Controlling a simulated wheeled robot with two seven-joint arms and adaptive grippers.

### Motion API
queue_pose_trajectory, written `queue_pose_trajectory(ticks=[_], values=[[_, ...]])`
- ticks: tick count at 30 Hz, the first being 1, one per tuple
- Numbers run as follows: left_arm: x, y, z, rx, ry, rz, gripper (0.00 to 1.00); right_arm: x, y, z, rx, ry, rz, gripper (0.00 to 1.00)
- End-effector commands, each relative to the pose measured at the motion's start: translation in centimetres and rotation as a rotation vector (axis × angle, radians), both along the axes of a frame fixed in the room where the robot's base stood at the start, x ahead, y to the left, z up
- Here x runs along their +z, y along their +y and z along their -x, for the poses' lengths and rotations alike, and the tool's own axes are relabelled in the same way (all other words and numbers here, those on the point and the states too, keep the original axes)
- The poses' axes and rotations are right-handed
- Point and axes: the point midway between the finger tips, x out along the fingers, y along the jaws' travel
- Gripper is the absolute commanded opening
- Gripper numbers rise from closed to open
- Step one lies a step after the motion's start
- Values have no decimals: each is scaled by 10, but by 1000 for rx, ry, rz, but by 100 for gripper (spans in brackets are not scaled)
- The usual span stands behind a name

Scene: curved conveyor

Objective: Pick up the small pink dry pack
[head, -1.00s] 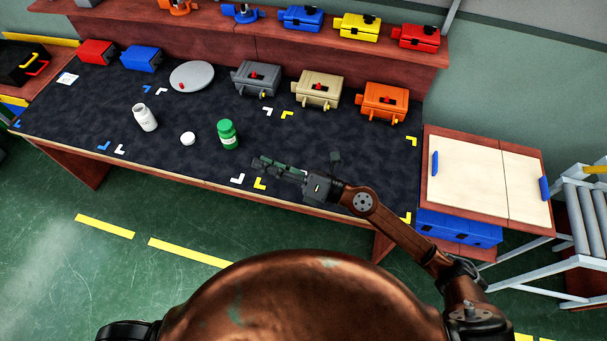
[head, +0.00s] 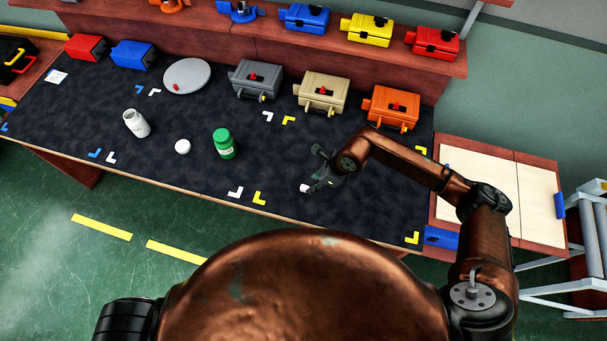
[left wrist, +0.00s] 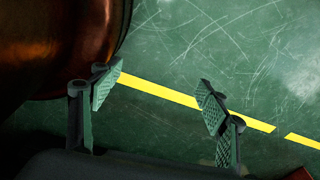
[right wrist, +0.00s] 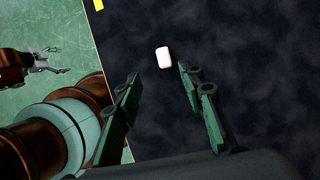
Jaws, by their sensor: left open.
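The small pink dry pack (right wrist: 164,57) is a pale pink, rounded block lying on the dark mat. In the right wrist view it is just beyond the fingertips of my right gripper (right wrist: 155,78), close to the right finger. That gripper is open and empty. In the head view the pack (head: 305,188) shows as a small pale spot at the tip of my right gripper (head: 314,182), which points down at the mat. My left gripper (left wrist: 157,97) is open and empty over the green floor. It is outside the head view.
Grey (head: 256,79), beige (head: 322,92) and orange (head: 390,107) boxes line the back. The mat around the pack is clear.

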Motion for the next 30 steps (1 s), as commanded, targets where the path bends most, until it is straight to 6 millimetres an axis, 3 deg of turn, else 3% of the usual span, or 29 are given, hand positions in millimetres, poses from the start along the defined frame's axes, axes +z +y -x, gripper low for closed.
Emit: queue_pose_trajectory(ticks=[5, 12, 15, 21, 27, 30], values=[[0, 0, 0, 0, 1, 0, 69, -9, 2, -1, 7, 1, 11, 36], [-1, 2, 40, 10, 49, -3, 69, -31, 18, -5, 15, 1, 9, 36], [0, 2, 48, 12, 59, -4, 69, -44, 24, -6, 16, 2, 9, 36], [0, 2, 37, 9, 45, -2, 69, -68, 33, -10, 13, 0, 9, 36], [1, 0, 12, 4, 13, 0, 69, -72, 34, -11, 13, -2, 9, 36], [1, 0, 10, 3, 11, 0, 69, -72, 33, -11, 12, -1, 9, 36]])
